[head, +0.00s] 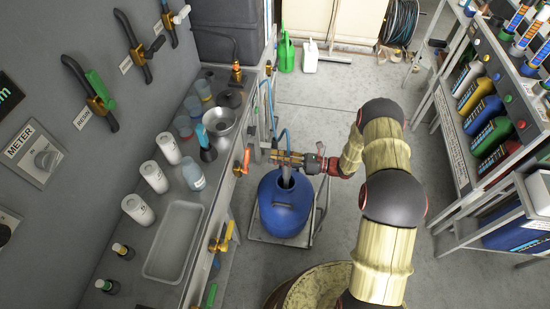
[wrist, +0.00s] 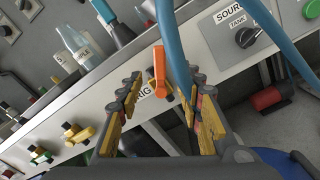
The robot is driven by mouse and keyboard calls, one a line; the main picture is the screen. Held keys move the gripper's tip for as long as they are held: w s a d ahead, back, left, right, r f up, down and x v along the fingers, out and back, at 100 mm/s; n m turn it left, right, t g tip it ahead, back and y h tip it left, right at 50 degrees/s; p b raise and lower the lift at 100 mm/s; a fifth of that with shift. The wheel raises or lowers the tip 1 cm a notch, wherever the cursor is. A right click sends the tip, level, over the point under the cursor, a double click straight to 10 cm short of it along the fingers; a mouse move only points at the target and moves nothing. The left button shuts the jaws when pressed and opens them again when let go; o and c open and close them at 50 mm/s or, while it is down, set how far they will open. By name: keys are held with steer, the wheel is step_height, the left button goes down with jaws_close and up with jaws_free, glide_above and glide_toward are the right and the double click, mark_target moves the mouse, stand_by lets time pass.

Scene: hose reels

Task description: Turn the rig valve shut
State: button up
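The rig valve (wrist: 159,70) has an orange lever and sits on the bench's front panel, beside a partly hidden label ending in "G". Its lever points up in the wrist view, and it also shows in the head view (head: 246,158). My gripper (wrist: 165,85) is open, with its two fingers on either side of the lever in the wrist view. In the head view my gripper (head: 277,157) is to the right of the valve, with a gap between them, above a blue jug. I see no contact with the lever.
A blue hose (wrist: 174,45) runs down close to the lever and the right finger. The blue jug (head: 285,205) stands below my gripper. A yellow-handled valve (head: 222,238) is further along the panel. A SOURCE knob (wrist: 246,37) is at right. Open floor lies right of the jug.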

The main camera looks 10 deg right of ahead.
mark_target(247, 161)
steer(key=r+p, duration=0.2)
steer(key=r, duration=0.1)
steer(key=shift+s+a, duration=0.15)
steer(key=shift+a, duration=0.05)
steer(key=c, duration=0.4)
steer(key=s+r+m+p, duration=0.1)
steer(key=s+a+r+m+p, duration=0.1)
steer(key=p, duration=0.1)
steer(key=s+r+m+p, duration=0.1)
steer(key=shift+s+a+r+t+h, duration=0.2)
steer(key=shift+a+r+t+h, duration=0.1)
steer(key=shift+a+t, duration=0.1)
steer(key=c, duration=0.4)
steer(key=s+m+p, duration=0.1)
steer(key=m, duration=0.1)
steer(key=s+m, duration=0.1)
steer(key=m, duration=0.1)
steer(key=s+a+m+t+h+p, duration=0.1)
steer(key=m, duration=0.2)
steer(key=shift+s+a+r+p, duration=0.1)
steer(key=shift+s+r+p, duration=0.15)
steer(key=shift+r+p, duration=0.1)
jaws_close()
steer(key=w+a+f+m+h+b, duration=0.1)
steer(key=w+a+f+m+b, duration=0.2)
steer(key=m, duration=0.7)
steer(key=shift+w+a+f+t+b, duration=0.4)
steer(key=shift+w+a+f, duration=0.9)
steer(key=shift+w+a, duration=0.65)
